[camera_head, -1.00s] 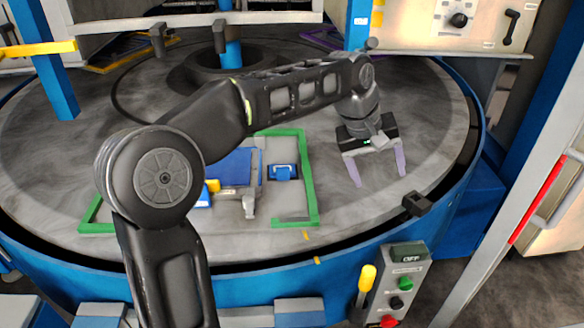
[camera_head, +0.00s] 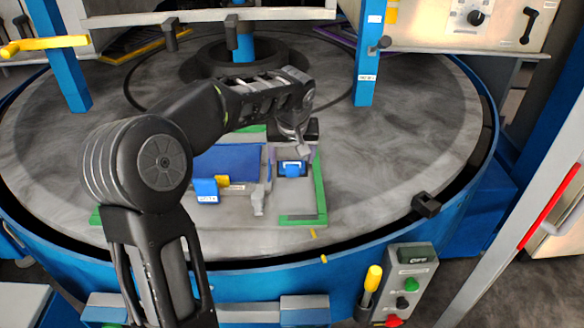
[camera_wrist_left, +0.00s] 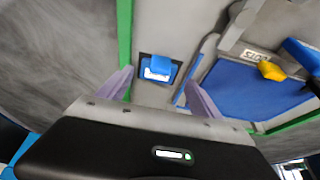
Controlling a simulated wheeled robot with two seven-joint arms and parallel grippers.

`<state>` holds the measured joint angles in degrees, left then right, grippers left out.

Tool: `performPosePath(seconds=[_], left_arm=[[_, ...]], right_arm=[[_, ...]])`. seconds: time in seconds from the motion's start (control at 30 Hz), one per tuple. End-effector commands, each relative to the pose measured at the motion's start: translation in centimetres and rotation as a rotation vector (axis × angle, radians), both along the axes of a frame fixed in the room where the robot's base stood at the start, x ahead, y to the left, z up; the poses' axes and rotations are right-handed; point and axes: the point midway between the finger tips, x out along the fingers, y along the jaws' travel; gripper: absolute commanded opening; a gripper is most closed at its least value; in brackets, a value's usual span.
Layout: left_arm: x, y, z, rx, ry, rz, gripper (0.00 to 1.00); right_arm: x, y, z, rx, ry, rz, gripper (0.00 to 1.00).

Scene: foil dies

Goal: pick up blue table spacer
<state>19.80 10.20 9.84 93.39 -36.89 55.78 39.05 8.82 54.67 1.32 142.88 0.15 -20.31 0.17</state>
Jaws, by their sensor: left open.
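A small blue block (camera_head: 292,169), which I take as the blue table spacer, sits in a dark recess in the right part of a grey fixture with a green border. In the left wrist view the blue block (camera_wrist_left: 158,68) shows between my fingers, with a white patch on its near side. My left gripper (camera_head: 293,158) is open and empty above and just behind the block. Its two purple-grey fingers show on either side of the block in the left wrist view (camera_wrist_left: 159,78). I cannot tell the exact height gap. My right gripper is not in view.
A large blue plate (camera_head: 230,160), a labelled blue block (camera_head: 205,190) and a yellow piece (camera_head: 222,181) lie left of the spacer. A grey upright piece (camera_head: 258,198) stands close by. The round grey table (camera_head: 410,140) is clear on the right. A control box (camera_head: 405,285) stands in front.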

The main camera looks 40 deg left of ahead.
Motion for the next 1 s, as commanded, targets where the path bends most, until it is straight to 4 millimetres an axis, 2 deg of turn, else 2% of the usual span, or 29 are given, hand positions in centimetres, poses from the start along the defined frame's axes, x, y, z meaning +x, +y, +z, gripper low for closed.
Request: performPosePath(seconds=[0.33,0.53,0.7,1.0], left_arm=[[0.1,0.1,-0.3,0.000,0.001,0.000,0.75],[0.9,0.6,-2.5,-0.002,0.005,0.001,0.75],[1.6,1.0,-4.6,0.000,0.002,0.000,0.75],[1.7,1.1,-4.9,0.000,0.000,0.000,0.75]], right_arm=[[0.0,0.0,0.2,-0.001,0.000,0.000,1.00],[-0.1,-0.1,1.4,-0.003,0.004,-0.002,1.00],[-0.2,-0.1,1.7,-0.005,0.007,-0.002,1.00],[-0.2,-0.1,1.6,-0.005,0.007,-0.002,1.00]])
